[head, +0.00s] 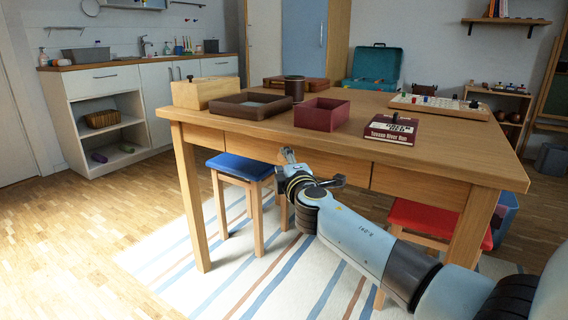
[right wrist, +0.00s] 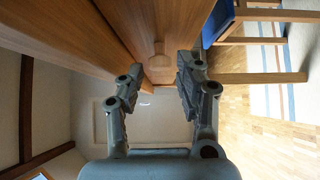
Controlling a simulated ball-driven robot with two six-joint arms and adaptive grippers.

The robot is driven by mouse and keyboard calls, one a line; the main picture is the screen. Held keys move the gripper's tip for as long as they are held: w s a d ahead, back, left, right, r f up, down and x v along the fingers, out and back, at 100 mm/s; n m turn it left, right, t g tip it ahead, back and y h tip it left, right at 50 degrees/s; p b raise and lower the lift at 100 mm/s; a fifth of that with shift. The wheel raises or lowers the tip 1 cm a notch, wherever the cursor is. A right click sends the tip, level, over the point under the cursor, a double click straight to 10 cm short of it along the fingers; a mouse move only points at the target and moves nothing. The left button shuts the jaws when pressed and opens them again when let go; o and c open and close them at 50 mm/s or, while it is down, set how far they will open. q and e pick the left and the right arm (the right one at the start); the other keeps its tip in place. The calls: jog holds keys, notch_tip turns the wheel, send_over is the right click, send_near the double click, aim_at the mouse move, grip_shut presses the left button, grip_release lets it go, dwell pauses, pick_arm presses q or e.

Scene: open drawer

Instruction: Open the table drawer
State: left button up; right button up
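The wooden table (head: 455,165) has a drawer front (head: 340,169) in its front apron, and it looks flush with the apron in the head view. My right gripper (head: 288,153) is in front of that drawer front, near its middle. In the right wrist view my right gripper (right wrist: 160,78) is open, with its two fingers apart. A light wooden knob (right wrist: 160,66) shows between and just beyond the fingertips. I cannot tell whether either finger touches it. In the head view the knob is hidden behind the gripper. My left gripper is not in view.
A blue stool (head: 240,166) stands under the table at the left, and a red stool (head: 425,217) near my right arm. On the tabletop are a brown tray (head: 250,112), a dark red box (head: 322,113) and a game box (head: 390,130).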

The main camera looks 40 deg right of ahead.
jog(key=shift+x, duration=0.85)
grip_shut()
